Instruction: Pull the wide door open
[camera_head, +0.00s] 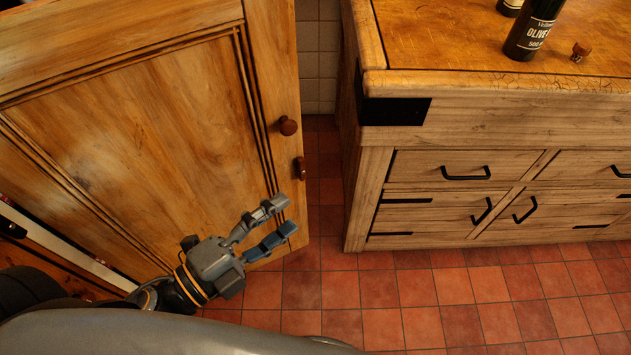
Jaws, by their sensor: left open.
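The wide wooden door (140,140) fills the left of the head view, with a framed panel and a free edge on its right. A round dark knob (288,126) sits near that edge, with a small brown catch (300,168) below it. My left gripper (284,214) is open and empty, its two fingers pointing right, near the door's lower right part. It is below the knob and catch in the picture and holds neither. I cannot tell whether a finger touches the door. My right gripper is not in view.
A wooden counter (480,85) with black-handled drawers stands at the right. A dark olive oil bottle (535,28) and a cork (580,51) are on top. Red floor tiles (420,290) are clear in front. A narrow gap separates door edge and counter.

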